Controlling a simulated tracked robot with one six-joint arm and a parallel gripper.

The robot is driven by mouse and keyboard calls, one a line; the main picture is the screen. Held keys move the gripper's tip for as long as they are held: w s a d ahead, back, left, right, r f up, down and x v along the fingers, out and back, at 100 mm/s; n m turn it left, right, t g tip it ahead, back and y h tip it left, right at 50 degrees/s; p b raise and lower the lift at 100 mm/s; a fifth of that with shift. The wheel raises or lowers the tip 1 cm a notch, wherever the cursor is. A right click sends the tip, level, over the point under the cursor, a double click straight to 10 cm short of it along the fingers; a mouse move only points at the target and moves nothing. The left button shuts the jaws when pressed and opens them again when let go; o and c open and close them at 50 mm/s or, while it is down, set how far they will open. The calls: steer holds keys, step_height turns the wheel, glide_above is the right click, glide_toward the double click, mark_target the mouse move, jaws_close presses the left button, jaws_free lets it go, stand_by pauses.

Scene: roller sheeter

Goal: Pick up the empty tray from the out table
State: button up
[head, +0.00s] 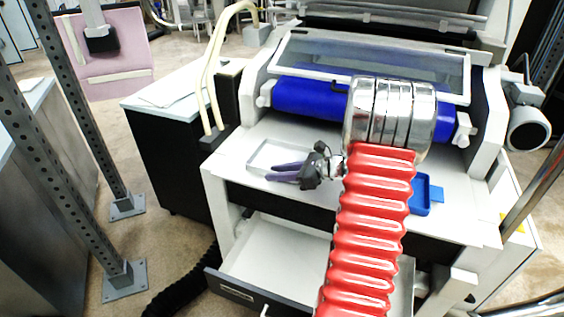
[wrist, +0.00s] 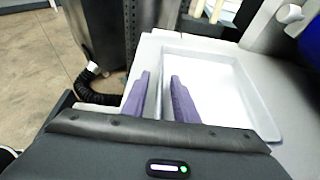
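The white, shallow, empty tray (head: 254,154) lies on the light table in front of the blue roller in the head view. It also shows in the wrist view (wrist: 258,104), where its floor is bare. My gripper (head: 269,173) is at the tray's near side, with its purple fingers pointing left. In the wrist view my gripper's fingers (wrist: 160,76) are apart, with a near wall of the tray showing in the gap between them. I cannot tell whether either finger touches the wall. The tray rests on the table.
A small blue tray (head: 425,195) lies on the table right of my red arm. An open drawer (head: 275,250) juts out below the table. The blue roller (head: 310,99) stands behind the tray. A black-sided cabinet (head: 165,150) and perforated posts (head: 85,110) stand at left.

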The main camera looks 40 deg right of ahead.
steer(key=shift+c, duration=0.6)
jaws_close()
step_height(320, 180, up, 10)
steer(key=shift+r, duration=0.1)
stand_by(0.4)
stand_by(0.5)
